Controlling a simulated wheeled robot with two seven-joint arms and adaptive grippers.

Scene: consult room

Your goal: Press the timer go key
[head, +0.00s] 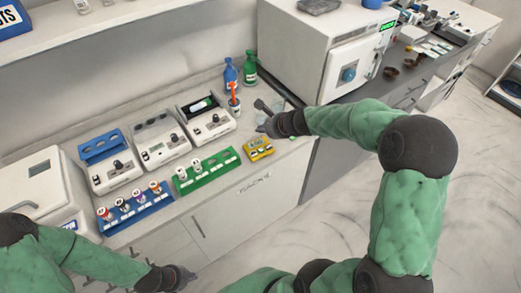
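The yellow timer (259,148) lies on the light counter near its front edge, right of the green rack. It has a small display and keys, too small to read, so I cannot pick out the go key. My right gripper (261,117) is just above and behind the timer in the picture, its dark fingers spread apart with nothing visible between them. I cannot tell its exact height, but it looks apart from the timer. My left gripper (188,276) is low in front of the cabinet, away from the timer; its fingers are too small to read.
A green rack (207,171) and a blue rack (137,211) with several tubes stand left of the timer. Several white devices (158,145) stand behind. Blue (230,76) and green (250,68) bottles and a white box-shaped machine (310,50) stand behind my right gripper.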

